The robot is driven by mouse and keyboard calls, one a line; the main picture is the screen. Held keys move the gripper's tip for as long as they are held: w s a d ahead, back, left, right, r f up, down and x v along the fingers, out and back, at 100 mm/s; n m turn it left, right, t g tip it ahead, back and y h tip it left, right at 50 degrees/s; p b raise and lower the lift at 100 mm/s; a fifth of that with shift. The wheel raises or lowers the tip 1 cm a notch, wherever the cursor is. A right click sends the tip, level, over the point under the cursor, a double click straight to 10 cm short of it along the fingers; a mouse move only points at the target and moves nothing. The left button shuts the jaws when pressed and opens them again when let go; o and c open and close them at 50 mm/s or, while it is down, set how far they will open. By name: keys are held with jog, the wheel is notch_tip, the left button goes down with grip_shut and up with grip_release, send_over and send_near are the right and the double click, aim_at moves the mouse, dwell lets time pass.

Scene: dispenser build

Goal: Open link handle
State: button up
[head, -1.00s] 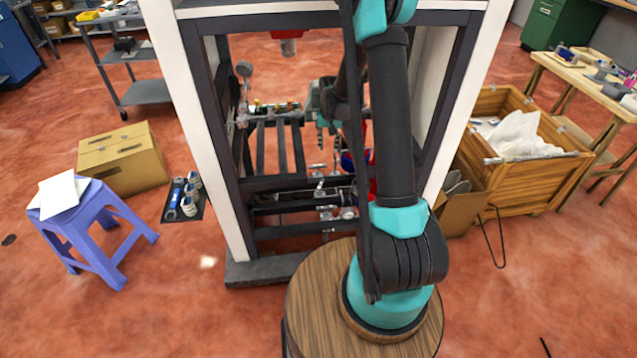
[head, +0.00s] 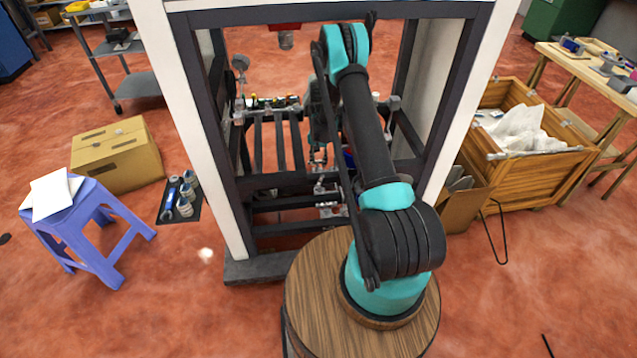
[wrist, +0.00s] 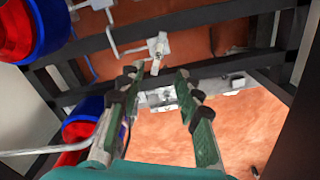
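My gripper (wrist: 157,75) is open, with its two green-padded fingers apart and nothing between the tips. In the head view my gripper (head: 318,157) is inside the dark dispenser frame (head: 241,215), partly hidden by my arm. A small pale metal fitting (wrist: 158,45) with a bent rod shows just beyond the fingertips in the wrist view. A second metal fitting (wrist: 163,97) on a dark crossbar appears between the fingers, farther off. I cannot tell for sure which one is the link handle. Metal fittings (head: 327,188) also show low in the frame.
Red and blue round parts (wrist: 85,112) lie close on the left in the wrist view. Dark bars (wrist: 215,18) cross above the fingers. A purple stool (head: 95,225), a cardboard box (head: 117,158) and a wooden crate (head: 535,175) stand outside the frame.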

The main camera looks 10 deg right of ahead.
aim_at(319, 184)
notch_tip(319, 184, down, 14)
dwell(0.5)
jog(key=shift+c, duration=0.4)
grip_shut()
